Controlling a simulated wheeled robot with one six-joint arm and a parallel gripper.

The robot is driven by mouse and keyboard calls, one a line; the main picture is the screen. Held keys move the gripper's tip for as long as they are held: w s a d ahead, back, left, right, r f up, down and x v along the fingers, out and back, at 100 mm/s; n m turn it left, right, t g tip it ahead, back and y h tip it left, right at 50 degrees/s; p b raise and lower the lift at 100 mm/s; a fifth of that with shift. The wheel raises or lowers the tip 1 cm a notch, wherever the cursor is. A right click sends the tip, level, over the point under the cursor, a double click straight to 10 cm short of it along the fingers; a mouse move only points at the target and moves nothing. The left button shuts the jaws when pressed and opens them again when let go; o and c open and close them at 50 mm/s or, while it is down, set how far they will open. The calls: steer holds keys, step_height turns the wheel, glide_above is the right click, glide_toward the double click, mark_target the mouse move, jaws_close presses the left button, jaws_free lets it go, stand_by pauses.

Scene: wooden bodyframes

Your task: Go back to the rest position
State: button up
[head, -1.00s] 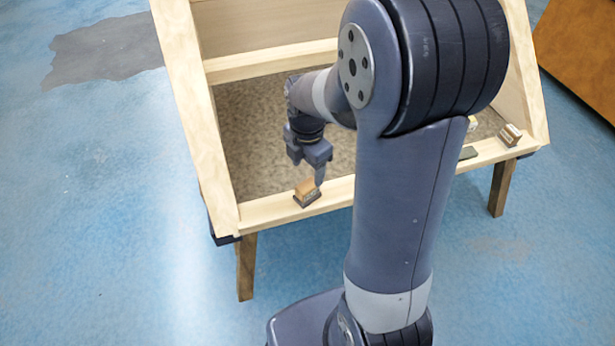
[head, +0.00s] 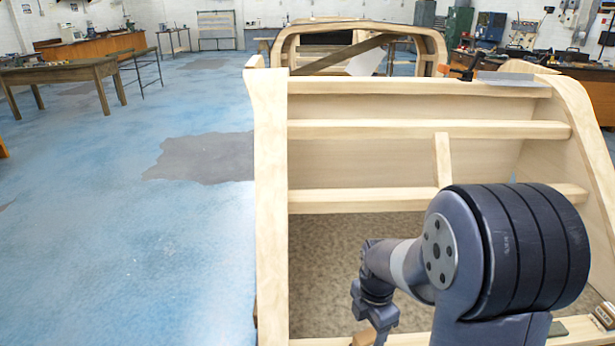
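My gripper (head: 376,318) shows low in the head view, pointing down over the front of the wooden bodyframe (head: 270,200). The picture's bottom edge cuts off its tips, so I cannot tell whether it is open or shut. A small brown block (head: 364,338) shows just below it at the bottom edge, mostly out of view. I cannot tell whether the gripper touches it. My arm is bent, with its large dark joint in front of the frame's right part.
Another small block (head: 604,315) lies at the frame's front right. A second wooden bodyframe (head: 290,42) stands behind. The blue floor (head: 130,260) on the left is free.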

mark_target(368, 336)
step_height(368, 336, down, 7)
steer(key=shift+s+f+b, duration=0.1)
steer(key=shift+b, duration=0.35)
step_height(368, 336, up, 3)
steer(key=shift+f+p, duration=0.15)
steer(key=shift+p, duration=0.15)
steer(key=shift+r, duration=0.75)
